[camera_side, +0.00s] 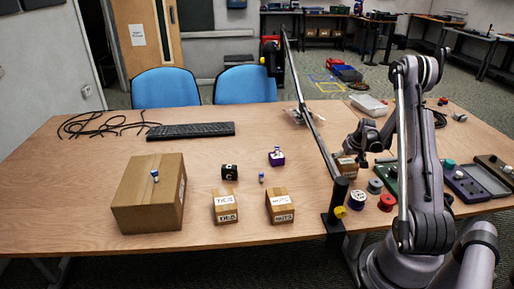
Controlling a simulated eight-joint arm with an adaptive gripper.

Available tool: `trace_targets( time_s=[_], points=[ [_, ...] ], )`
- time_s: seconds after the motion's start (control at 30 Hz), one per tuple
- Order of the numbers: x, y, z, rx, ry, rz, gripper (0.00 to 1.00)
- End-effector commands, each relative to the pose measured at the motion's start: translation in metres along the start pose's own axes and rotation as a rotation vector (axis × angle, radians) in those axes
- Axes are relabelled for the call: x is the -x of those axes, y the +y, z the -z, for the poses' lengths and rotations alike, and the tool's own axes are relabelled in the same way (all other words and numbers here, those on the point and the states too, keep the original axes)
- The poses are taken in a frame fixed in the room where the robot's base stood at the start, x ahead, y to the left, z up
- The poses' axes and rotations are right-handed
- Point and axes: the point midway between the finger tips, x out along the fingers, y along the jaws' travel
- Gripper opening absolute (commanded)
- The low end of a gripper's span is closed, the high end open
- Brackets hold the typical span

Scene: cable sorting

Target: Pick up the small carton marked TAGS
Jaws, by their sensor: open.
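No label clearly reads TAGS in this view. A small brown carton (346,169) stands right of the dark pole, partly hidden by it; the writing on its white label is too small to read. My gripper (362,161) is open, close above and to the right of this carton; I cannot tell whether they touch. Another small carton (225,208) at the front middle is marked TIES. A third small carton (280,207) to its right has a label that seems to end in TS.
A large carton (146,205) with a small item on top stands at left. A dark pole (338,203) rises at the table's front edge. Spools (357,200) and trays (474,185) crowd the right. A keyboard (190,131) and loose cables (95,124) lie at the back left.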

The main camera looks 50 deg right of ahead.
Motion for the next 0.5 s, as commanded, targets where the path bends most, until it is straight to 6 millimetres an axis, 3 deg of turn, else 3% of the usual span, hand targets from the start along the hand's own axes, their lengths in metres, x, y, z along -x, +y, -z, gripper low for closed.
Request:
trace_targets(
  time_s=[0.17,0.4,0.5],
  points=[
    [-0.0001,0.0000,0.0000,0.000,0.000,0.000,0.92],
    [-0.0001,0.0000,0.0000,0.000,0.000,0.000,0.30],
    [0.0000,0.0000,0.0001,0.000,0.000,0.000,0.30]
  ],
)
